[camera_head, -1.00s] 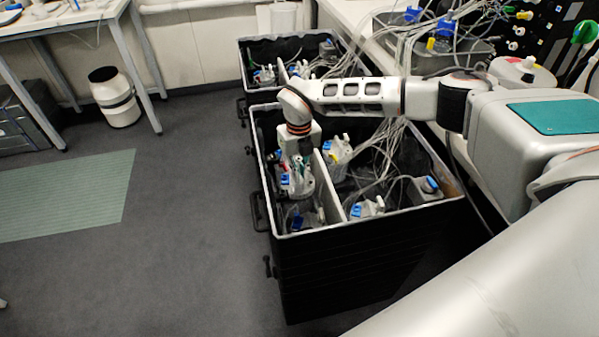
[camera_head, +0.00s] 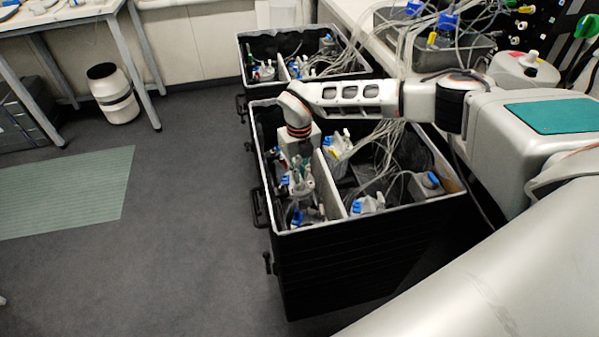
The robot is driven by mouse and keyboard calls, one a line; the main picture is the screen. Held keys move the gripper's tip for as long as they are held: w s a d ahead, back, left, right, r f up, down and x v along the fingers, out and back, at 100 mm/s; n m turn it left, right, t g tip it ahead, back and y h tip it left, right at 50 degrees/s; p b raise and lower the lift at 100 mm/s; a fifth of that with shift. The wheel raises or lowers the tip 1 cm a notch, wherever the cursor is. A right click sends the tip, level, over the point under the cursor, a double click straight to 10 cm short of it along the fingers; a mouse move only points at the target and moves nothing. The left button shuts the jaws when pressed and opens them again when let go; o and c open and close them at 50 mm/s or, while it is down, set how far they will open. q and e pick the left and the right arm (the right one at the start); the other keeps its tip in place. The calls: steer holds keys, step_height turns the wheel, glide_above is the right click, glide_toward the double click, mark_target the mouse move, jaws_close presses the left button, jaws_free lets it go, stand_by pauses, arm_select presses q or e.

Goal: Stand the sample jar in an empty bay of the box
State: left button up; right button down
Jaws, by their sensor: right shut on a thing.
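The black box (camera_head: 340,260) with a pale rim stands in the middle, split by a light divider (camera_head: 328,190). My right gripper (camera_head: 298,168) reaches down into its left, narrower part and is shut on a whitish sample jar (camera_head: 301,186). The jar looks upright; its base and the bay floor under it are hidden. A blue-capped jar (camera_head: 297,216) stands in front of it in the same part. Whether the held jar touches anything is too small to tell. My left gripper is not in view.
Right of the divider stand more blue-capped jars (camera_head: 368,204) with many clear tubes; a dark gap (camera_head: 345,190) lies between them. A second black box (camera_head: 247,60) stands behind. The bench with equipment is on the right.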

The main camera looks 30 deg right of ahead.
steer(key=shift+f, duration=0.8)
steer(key=shift+s+f+b, duration=0.15)
steer(key=shift+f+b, duration=0.2)
steer(key=shift+f, duration=0.05)
steer(key=c, duration=2.1)
jaws_free()
steer(key=shift+f, duration=0.1)
